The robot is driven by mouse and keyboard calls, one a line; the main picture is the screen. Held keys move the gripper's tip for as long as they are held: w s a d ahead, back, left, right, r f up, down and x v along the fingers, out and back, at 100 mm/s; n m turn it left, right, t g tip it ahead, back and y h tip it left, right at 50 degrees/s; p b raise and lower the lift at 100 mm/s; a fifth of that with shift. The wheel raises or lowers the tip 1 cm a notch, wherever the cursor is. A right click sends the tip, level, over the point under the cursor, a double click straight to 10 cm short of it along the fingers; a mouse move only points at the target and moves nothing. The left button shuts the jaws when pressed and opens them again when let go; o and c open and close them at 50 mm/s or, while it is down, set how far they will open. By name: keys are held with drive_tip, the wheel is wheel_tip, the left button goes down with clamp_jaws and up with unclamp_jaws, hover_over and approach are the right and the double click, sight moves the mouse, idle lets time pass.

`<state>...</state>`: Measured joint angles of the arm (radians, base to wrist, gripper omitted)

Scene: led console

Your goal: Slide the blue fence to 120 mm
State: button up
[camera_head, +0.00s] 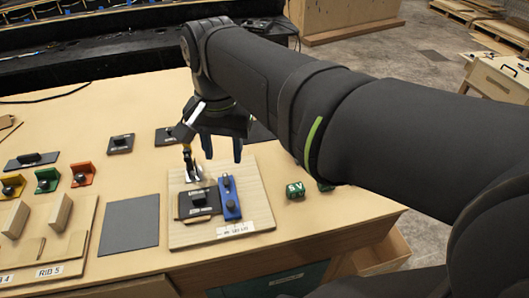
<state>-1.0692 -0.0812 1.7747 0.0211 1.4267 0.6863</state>
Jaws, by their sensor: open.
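The blue fence (230,206) is a narrow blue bar with dark knobs on top. It lies on a pale wooden board (254,195) near the table's front edge, just right of a black block (199,203) with small labels. A white label (241,228) is on the board's front; its text is too small to read surely. My gripper (222,159) is open and empty, its two dark fingers pointing down near the back of the board, behind the blue fence. The fingers appear apart from the fence; their height above the board is hard to tell.
A green block (295,191) sits to the right. A grey mat (130,225) lies left. Orange (83,174), green (47,180) and yellow (12,186) brackets stand farther left. My arm hides the table's right side.

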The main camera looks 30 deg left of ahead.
sight(231, 203)
wheel_tip(231, 203, up, 3)
drive_tip(key=s+d, duration=0.2)
drive_tip(key=shift+m, duration=0.4)
drive_tip(key=f, duration=1.6)
drive_tip(key=shift+w+a+f, duration=0.1)
drive_tip(key=shift+a+f, duration=0.15)
drive_tip(key=shift+f, duration=0.15)
clamp_jaws()
